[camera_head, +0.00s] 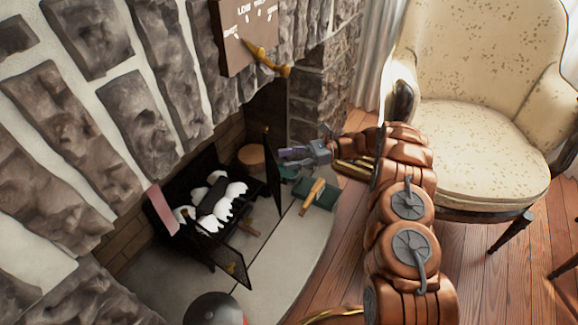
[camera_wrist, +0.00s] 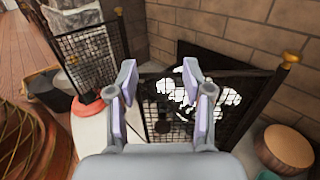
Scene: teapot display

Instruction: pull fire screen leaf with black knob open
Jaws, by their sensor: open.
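The fire screen stands before the hearth. One dark mesh leaf (camera_head: 273,172) stands upright just left of my gripper in the head view. Another mesh leaf (camera_head: 231,263) with a brass-coloured fitting stands swung out at the lower left. My gripper (camera_head: 285,157) is open and empty, pointing left toward the nearer leaf. In the wrist view my open gripper (camera_wrist: 158,72) has its fingers apart in front of a mesh leaf (camera_wrist: 260,95); no contact is clear. A small dark round spot (camera_wrist: 163,127) shows low on the mesh; I cannot tell whether it is the black knob.
White-topped logs (camera_head: 215,203) lie in the hearth. A round brown stump or pot (camera_head: 251,156) is behind the nearer leaf. A green box (camera_head: 318,197) with a wooden handle sits below my gripper. A cream armchair (camera_head: 480,130) stands at right. Wooden floor (camera_head: 465,275) lies open in front.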

